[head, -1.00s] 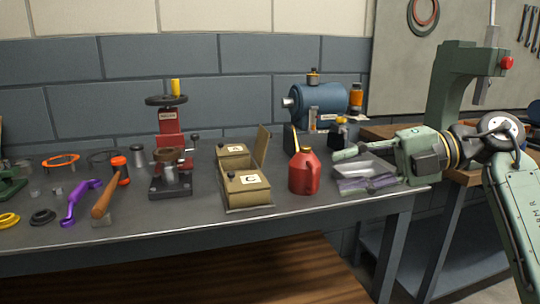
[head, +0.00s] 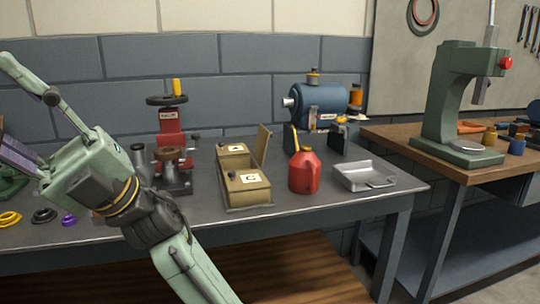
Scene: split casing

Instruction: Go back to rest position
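My gripper (head: 6,104) is at the left edge of the head view, raised in front of the left part of the bench. Its fingers are spread wide apart, one reaching up and left, the other low at the picture edge with a dull purple surface. I see nothing clamped between them. My arm comes up from the bottom of the picture and hides much of the bench's left side, including the hammer and most of the purple part (head: 69,220).
A metal tray (head: 350,184) lies empty on the bench, right of a red oil can (head: 304,172). Tan boxes (head: 247,190), a red press (head: 171,125) and a blue motor (head: 318,103) stand on the bench. A green arbor press (head: 446,100) stands on the right table.

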